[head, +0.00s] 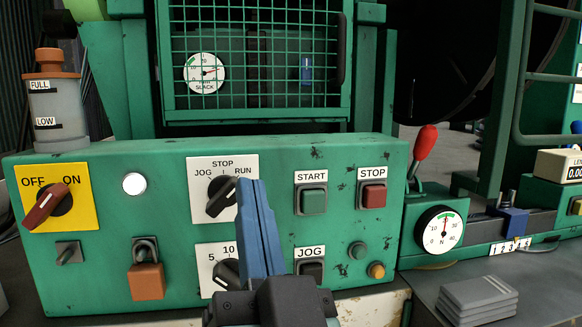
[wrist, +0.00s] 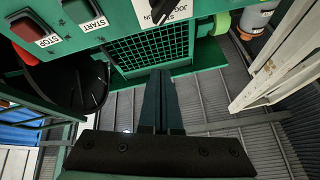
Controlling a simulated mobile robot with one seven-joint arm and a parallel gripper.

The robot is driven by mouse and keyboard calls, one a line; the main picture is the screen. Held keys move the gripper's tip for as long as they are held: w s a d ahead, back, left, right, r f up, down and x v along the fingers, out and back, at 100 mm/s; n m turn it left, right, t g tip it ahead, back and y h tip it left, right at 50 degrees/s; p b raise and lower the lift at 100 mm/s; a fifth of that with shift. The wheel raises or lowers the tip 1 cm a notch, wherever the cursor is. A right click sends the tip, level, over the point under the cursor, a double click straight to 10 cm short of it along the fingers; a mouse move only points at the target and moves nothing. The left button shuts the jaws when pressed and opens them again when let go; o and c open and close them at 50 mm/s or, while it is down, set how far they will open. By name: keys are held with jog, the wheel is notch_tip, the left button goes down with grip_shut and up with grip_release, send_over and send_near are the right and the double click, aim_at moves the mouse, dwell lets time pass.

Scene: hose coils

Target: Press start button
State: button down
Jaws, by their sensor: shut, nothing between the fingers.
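The START button (head: 314,201) is a green square button under a white START label on the front of the green control panel (head: 90,235). It also shows at the top left of the wrist view (wrist: 78,11), where the picture is turned over. My gripper (head: 252,184) has two blue fingers held together, with nothing between them. In the head view its tips lie left of the START button, over the right edge of the JOG/STOP/RUN plate. In the wrist view the closed fingertips (wrist: 161,73) are apart from the button. No contact with the button shows.
The red STOP button (head: 373,195) is right of START, and the dark JOG button (head: 311,268) is below it. A black selector knob (head: 221,196) sits left of my fingers. A red-knobbed lever (head: 425,142) and a gauge (head: 439,229) stand farther right. A mesh guard (head: 255,60) is behind the panel.

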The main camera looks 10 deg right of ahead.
aim_at(314, 203)
jog(key=s+d+f+m+g+p, duration=0.2)
jog(key=m+p, duration=0.5)
jog(key=p, duration=0.4)
jog(key=s+d+f+m+g+h+p, duration=0.1)
jog(key=s+d+m+g+p, duration=0.3)
jog(key=p, duration=0.8)
jog(key=d+f+m, duration=0.1)
jog(key=d+m, duration=0.1)
jog(key=m, duration=0.2)
jog(key=shift+s+d+f, duration=0.2)
jog(key=shift+d+f, duration=0.05)
jog(key=shift+f, duration=0.1)
jog(key=shift+w, duration=0.1)
jog(key=w+p, duration=0.5)
jog(key=w, duration=0.8)
jog(key=shift+r+p, duration=0.15)
jog(key=shift+p, duration=0.2)
jog(key=shift+w, duration=0.45)
jog(key=shift+w, duration=0.1)
